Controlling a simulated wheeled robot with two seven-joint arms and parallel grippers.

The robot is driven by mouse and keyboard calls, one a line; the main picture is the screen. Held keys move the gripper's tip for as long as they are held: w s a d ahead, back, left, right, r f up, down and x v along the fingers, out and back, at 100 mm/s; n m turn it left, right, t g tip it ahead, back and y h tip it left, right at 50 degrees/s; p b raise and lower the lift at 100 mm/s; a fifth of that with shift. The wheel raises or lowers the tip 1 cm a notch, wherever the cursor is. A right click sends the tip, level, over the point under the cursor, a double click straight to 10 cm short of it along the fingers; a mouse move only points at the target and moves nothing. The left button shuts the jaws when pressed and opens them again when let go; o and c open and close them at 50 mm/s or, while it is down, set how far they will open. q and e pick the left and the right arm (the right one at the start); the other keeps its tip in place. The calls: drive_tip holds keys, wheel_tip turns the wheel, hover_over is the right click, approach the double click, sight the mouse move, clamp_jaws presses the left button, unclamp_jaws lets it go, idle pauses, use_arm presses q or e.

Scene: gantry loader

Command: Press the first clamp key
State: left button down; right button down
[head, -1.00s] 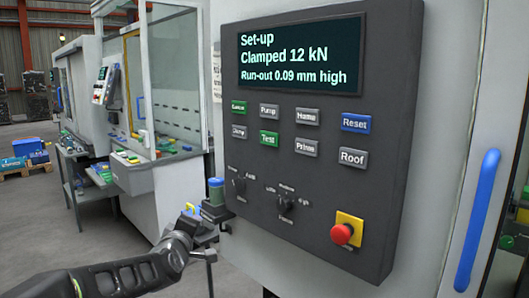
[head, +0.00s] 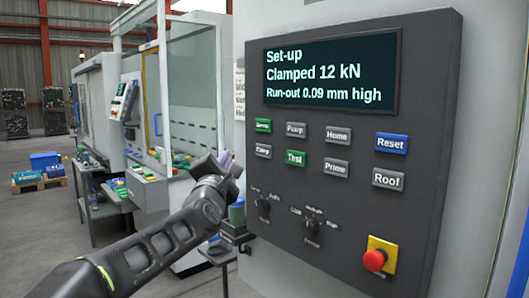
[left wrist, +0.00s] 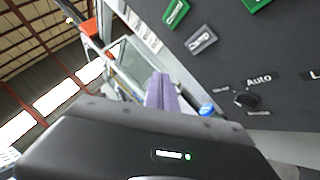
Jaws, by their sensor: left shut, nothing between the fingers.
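The control panel (head: 350,225) fills the right half of the head view. Its small grey key (head: 263,151), with blurred lettering that looks like "Clamp", is in the left column under a green key (head: 263,125). A grey key (left wrist: 201,40) with unreadable lettering also shows in the left wrist view, beside a green one. My left gripper (head: 226,159) is shut and empty, just left of the panel at about the height of the grey key, and looks apart from it. Its purple fingers (left wrist: 160,92) point toward the panel's left side. My right gripper is out of view.
The screen (head: 332,75) reads "Set-up, Clamped 12 kN, Run-out 0.09 mm high". Other keys, two rotary switches and a red stop button (head: 375,260) are on the panel. A green-and-blue cylinder (head: 237,213) stands on a bracket below my left gripper.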

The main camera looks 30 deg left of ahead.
use_arm(q)
drive_tip(key=p, duration=0.6)
approach(258, 148)
drive_tip(key=s+a+x, duration=0.1)
drive_tip(key=x, duration=0.4)
drive_tip(key=shift+w+d+r, duration=0.1)
drive_tip(key=shift+d+r, duration=0.05)
drive_tip(key=shift+r, duration=0.05)
idle(1.5)
drive_tip(key=shift+w+d, duration=0.1)
drive_tip(key=shift+w, duration=0.35)
drive_tip(key=shift+w+d, duration=0.15)
drive_tip(key=shift+w, duration=0.2)
idle(0.5)
drive_tip(key=shift+s, duration=0.1)
drive_tip(key=shift+s+b, duration=0.65)
drive_tip(key=shift+b, duration=0.35)
